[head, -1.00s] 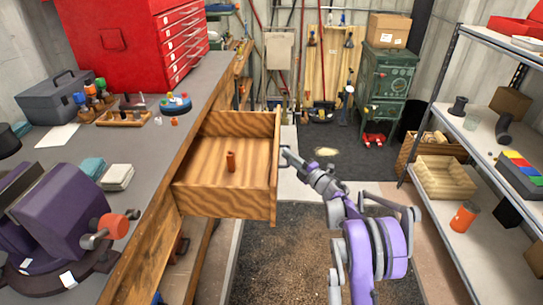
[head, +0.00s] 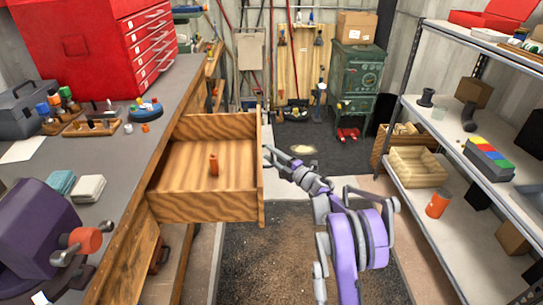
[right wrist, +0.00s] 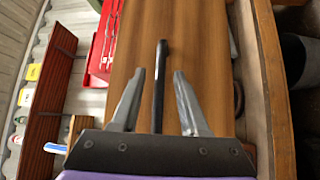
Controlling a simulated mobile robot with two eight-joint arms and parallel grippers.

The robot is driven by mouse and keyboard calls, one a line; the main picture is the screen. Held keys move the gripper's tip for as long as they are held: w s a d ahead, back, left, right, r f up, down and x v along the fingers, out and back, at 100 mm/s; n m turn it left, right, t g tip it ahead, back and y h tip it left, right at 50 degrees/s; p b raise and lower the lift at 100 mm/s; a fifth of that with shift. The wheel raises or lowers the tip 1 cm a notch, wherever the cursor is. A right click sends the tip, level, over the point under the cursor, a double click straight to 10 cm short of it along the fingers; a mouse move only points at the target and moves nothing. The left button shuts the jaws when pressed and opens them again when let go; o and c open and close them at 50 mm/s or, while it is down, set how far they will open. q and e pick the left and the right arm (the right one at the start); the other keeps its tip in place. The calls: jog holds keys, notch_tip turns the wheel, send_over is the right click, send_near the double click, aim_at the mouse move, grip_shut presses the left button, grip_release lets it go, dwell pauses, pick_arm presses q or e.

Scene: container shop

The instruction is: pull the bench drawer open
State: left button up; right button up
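The wooden bench drawer (head: 190,208) stands pulled well out from under the grey-topped workbench (head: 190,85), over the floor. A small orange-brown cylinder (head: 213,166) stands inside it. My right gripper (head: 270,156) is at the outer face of the drawer front (head: 261,190). In the right wrist view its two fingers (right wrist: 160,98) are spread apart, with the black bar handle (right wrist: 160,75) between them and a gap visible on each side. The handle is too small to make out clearly in the head view. My left gripper is not in view.
A purple vise (head: 40,230) and a red tool chest (head: 75,60) are on the bench. A metal shelf unit (head: 425,225) stands at the right. A green stove (head: 357,75) is at the back. Open floor lies in front of the drawer.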

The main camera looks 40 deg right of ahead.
jog(key=v, duration=1.1)
jog(key=shift+p, duration=0.35)
